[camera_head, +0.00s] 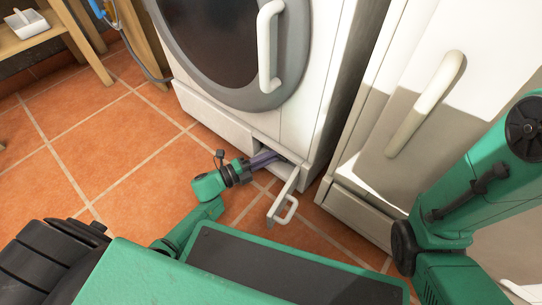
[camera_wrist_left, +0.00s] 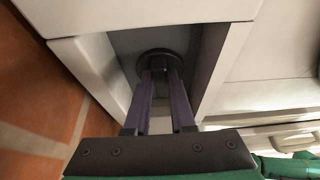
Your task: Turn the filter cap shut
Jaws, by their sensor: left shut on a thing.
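The filter cap (camera_wrist_left: 158,56) is a dark round disc inside a recess low in the white washing machine, and it shows in the left wrist view. In the head view the recess edge and my gripper hide it. My left gripper (camera_wrist_left: 160,72) reaches straight into the recess, its two purple fingers shut on the cap's middle grip. In the head view the left gripper (camera_head: 278,157) enters the opening at the machine's lower front corner. How far the cap is turned cannot be told. My right gripper is out of view.
The small filter door (camera_head: 283,195) hangs open beside my left gripper, with a white handle. The washing machine (camera_head: 225,125) and a white cabinet (camera_head: 400,130) stand close on the right. A wooden shelf (camera_head: 50,35) stands far left. The tiled floor (camera_head: 110,160) is clear at left.

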